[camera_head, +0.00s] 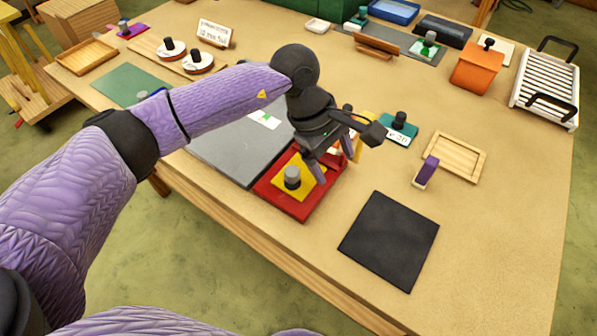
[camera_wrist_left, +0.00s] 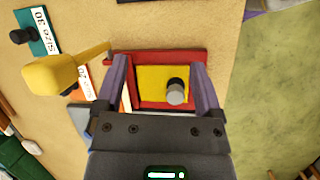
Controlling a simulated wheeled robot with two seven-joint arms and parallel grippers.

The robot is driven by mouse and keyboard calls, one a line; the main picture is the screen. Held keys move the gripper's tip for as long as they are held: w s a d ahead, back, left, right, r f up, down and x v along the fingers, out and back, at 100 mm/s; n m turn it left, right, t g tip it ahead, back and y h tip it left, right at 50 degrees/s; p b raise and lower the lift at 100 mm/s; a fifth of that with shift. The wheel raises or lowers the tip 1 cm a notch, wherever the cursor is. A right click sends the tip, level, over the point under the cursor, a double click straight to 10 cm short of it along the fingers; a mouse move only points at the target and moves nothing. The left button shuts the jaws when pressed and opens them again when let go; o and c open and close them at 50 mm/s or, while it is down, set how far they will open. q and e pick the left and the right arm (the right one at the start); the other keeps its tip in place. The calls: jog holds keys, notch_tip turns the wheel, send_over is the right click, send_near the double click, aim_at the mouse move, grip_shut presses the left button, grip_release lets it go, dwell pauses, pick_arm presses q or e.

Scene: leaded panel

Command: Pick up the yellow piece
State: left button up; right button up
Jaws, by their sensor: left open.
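The yellow piece (camera_head: 281,187) is a flat plate with an upright grey-topped knob (camera_head: 292,176). It lies in a red tray (camera_head: 300,213) near the table's front edge. My left gripper (camera_head: 334,166) is above the tray, slightly right of the knob in the head view. It is open and empty. In the left wrist view, the yellow piece (camera_wrist_left: 151,82) and its knob show between the two purple fingers (camera_wrist_left: 160,72), the knob nearer the right finger. The fingers appear apart from the piece. My right gripper is in neither view.
A grey sheet (camera_head: 225,150) lies left of the red tray, and a black mat (camera_head: 390,240) lies right of it. Behind are a teal piece (camera_head: 408,128), a purple-and-white block (camera_head: 426,172) and a wooden tray (camera_head: 455,173). A yellow object (camera_wrist_left: 50,74) stands beside the tray.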

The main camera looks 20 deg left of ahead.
aim_at(291, 170)
pick_arm(q)
jog(key=a+y, duration=0.1)
jog(key=a, duration=0.1)
jog(key=w+a+y, duration=0.1)
jog(key=a, duration=0.2)
jog(key=w+a+r+y, duration=0.1)
jog(key=a+y, duration=0.1)
jog(key=shift+w+a+m, duration=0.1)
jog(key=shift+a+m, duration=0.2)
jog(key=shift+a+f+y, duration=0.25)
jog(key=shift+y, duration=0.05)
jog(key=f, duration=0.9)
jog(key=shift+d+f+b, duration=0.15)
jog(key=shift+d+b, duration=0.05)
jog(key=shift+b, duration=0.2)
grip_shut()
jog(key=shift+r, duration=0.2)
